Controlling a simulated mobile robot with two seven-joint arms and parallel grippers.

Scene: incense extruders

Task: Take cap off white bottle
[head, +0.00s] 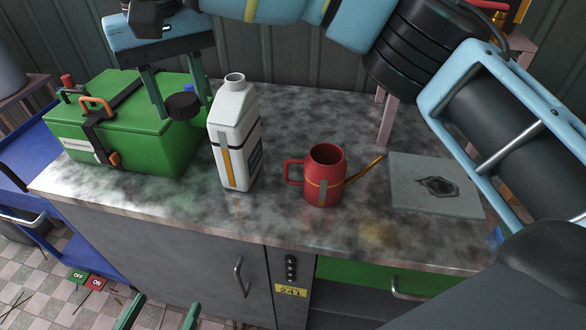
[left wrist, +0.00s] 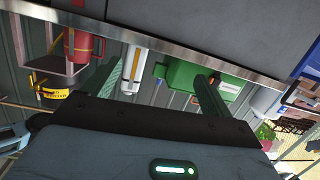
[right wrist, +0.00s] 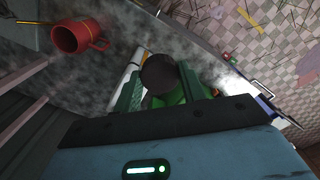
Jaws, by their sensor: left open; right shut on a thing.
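The white bottle (head: 232,140) stands upright on the worktop with its neck bare and open. Its black cap (head: 184,106) is between the green fingers of my right gripper (head: 178,108), off the bottle, to the left of the neck and above the green box. The right wrist view shows the round cap (right wrist: 158,74) between the fingers, with part of the bottle (right wrist: 128,80) beside them. My left gripper (head: 166,305) is open and empty in front of the cabinet, below the worktop edge. The left wrist view shows the bottle (left wrist: 133,68) between its spread fingers, farther off.
A green box (head: 140,135) with orange handles stands left of the bottle. A red watering can (head: 324,180) stands to its right, then a grey slab (head: 460,198) with a dark mark. Worktop (head: 270,215) between the bottle and front edge is clear. A blue cart stands at far left.

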